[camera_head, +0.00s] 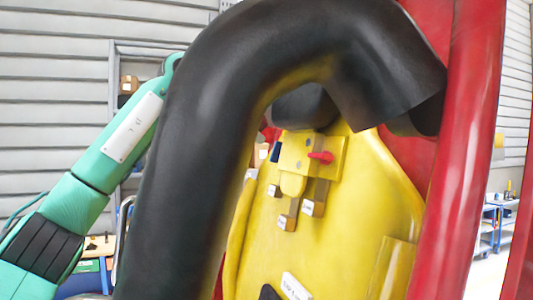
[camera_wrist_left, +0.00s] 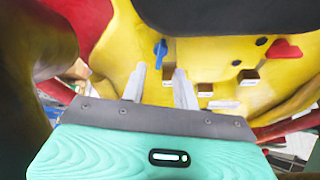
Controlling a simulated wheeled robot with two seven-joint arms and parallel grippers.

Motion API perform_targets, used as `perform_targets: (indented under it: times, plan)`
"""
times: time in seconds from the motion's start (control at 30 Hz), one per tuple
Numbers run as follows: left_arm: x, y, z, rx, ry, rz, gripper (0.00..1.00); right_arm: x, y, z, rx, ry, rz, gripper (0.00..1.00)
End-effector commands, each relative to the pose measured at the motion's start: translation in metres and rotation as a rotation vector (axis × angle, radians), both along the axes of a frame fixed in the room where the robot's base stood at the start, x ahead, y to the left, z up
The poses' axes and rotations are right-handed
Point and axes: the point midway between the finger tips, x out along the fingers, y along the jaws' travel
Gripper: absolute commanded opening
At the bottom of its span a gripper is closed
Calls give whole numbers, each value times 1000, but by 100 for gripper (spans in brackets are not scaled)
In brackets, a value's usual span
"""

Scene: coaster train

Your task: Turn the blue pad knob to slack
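The blue pad knob (camera_wrist_left: 160,53) is on the yellow seat (camera_wrist_left: 120,40) in the left wrist view, upright in the picture. It also shows in the head view (camera_head: 275,151), small and partly in shadow, at the left of a yellow panel (camera_head: 297,148). My left gripper (camera_wrist_left: 160,71) is open, with its two grey fingers apart and nothing between them. The blue knob appears just beyond the fingertips, roughly in line with the gap; I see no contact. In the head view the left gripper is hidden behind the black padded bar. My right gripper is not in view.
A thick black padded bar (camera_head: 200,140) arches across in front of my left arm. A red knob (camera_head: 321,157) sits on the panel, with several small labelled blocks below it. A red post (camera_head: 470,150) stands at the right. Shelving is behind.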

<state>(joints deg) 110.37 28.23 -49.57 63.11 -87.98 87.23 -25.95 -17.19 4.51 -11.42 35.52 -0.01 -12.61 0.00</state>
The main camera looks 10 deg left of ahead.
Motion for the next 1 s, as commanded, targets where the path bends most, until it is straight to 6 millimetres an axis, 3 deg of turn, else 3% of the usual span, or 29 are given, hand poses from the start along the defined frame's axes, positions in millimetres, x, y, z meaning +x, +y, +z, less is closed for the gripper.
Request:
perform_targets:
  times: [0.1,0.4,1.0]
  plan:
    - [-16,18,13,-3,-1,2,30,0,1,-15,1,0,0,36]
    - [-40,45,40,-1,0,0,30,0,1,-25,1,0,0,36]
    - [-42,48,43,0,2,0,30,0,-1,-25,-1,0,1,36]
